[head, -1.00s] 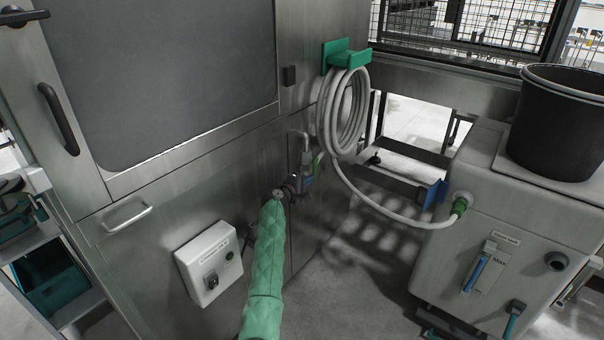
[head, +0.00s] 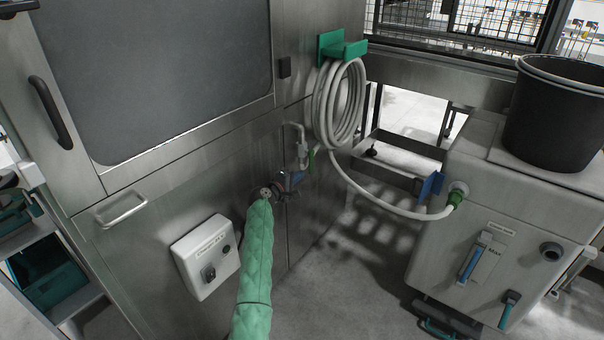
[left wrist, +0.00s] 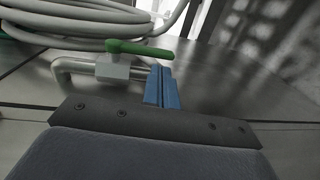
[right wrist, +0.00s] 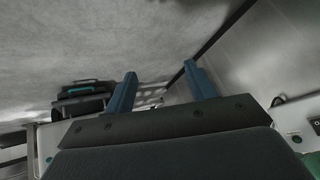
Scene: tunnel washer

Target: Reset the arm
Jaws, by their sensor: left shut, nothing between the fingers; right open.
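My left arm in its green quilted sleeve reaches up from the bottom of the head view. My left gripper (head: 287,182) is beside the steel washer panel, close to the valve and pipe (head: 301,150). In the left wrist view its blue fingers (left wrist: 161,87) are together with nothing between them. The valve's green handle (left wrist: 140,49) lies just beyond the fingers, and I see a gap to it only roughly. My right gripper (right wrist: 160,90) shows only in the right wrist view, its two blue fingers spread wide and empty.
A coiled white hose (head: 339,105) hangs on a green bracket (head: 341,47) and runs to a grey tank unit (head: 480,235) at right. A black bucket (head: 556,115) stands on that unit. A white control box (head: 205,257) sticks out left of my arm. Open floor lies between washer and tank.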

